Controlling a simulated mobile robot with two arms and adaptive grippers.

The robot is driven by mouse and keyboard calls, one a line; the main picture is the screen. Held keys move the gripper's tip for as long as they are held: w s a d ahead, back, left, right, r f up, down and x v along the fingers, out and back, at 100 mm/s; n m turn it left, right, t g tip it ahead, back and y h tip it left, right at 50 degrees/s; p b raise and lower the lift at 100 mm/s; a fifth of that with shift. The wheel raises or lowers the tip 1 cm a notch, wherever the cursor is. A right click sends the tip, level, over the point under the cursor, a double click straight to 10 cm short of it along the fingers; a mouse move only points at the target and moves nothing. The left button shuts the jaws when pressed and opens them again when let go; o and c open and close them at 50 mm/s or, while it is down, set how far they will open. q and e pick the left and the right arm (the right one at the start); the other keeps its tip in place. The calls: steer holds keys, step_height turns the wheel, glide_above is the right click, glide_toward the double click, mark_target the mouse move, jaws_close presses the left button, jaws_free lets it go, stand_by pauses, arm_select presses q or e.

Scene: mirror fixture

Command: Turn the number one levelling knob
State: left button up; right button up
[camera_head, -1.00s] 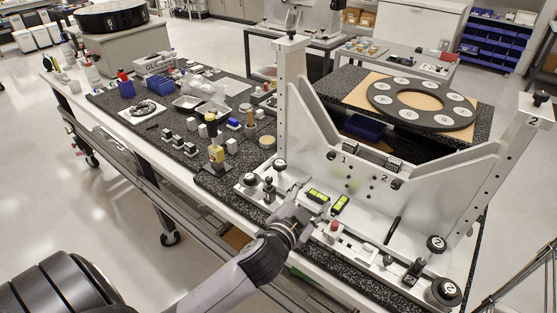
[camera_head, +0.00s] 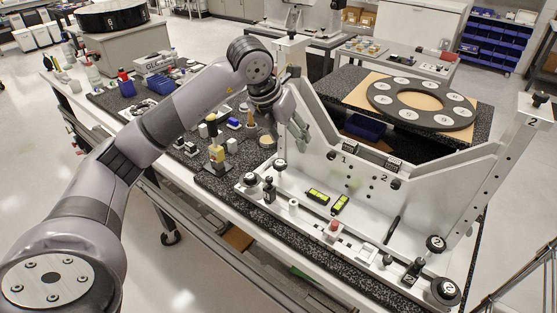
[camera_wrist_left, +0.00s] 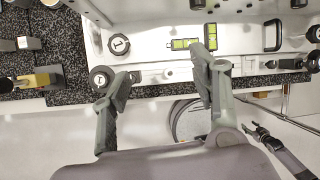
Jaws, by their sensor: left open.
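The mirror fixture (camera_head: 350,165) is a white frame with a tall back plate. A black knob with a white cap (camera_head: 279,164) is on its left side; the wrist view shows a "1" on this knob (camera_wrist_left: 119,44). A second black knob with a white cap (camera_head: 251,179) sits at the front left corner; it also shows in the wrist view (camera_wrist_left: 101,77), its mark unclear. My left gripper (camera_head: 303,138) hangs above the fixture's left part, pointing down. In the wrist view its fingers (camera_wrist_left: 165,72) are apart and empty, the left fingertip near the front corner knob in the picture.
Two green-yellow levels (camera_head: 318,197) lie on the fixture base. Other knobs (camera_head: 436,243) and (camera_head: 446,291) stand at its right end. A yellow-and-black tool (camera_head: 216,155) and small blocks stand on the dark bench left of the fixture.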

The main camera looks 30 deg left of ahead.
arm_select(q)
steer(key=a+r+n+y, duration=0.1)
steer(key=a+r+y, duration=0.1)
steer(key=a, duration=0.3)
steer(key=p, duration=0.5)
glide_toward(279, 163)
steer(key=x, duration=0.7)
steer(key=shift+w+f, duration=0.3)
steer(key=shift+f, duration=0.3)
steer(key=shift+c, duration=0.3)
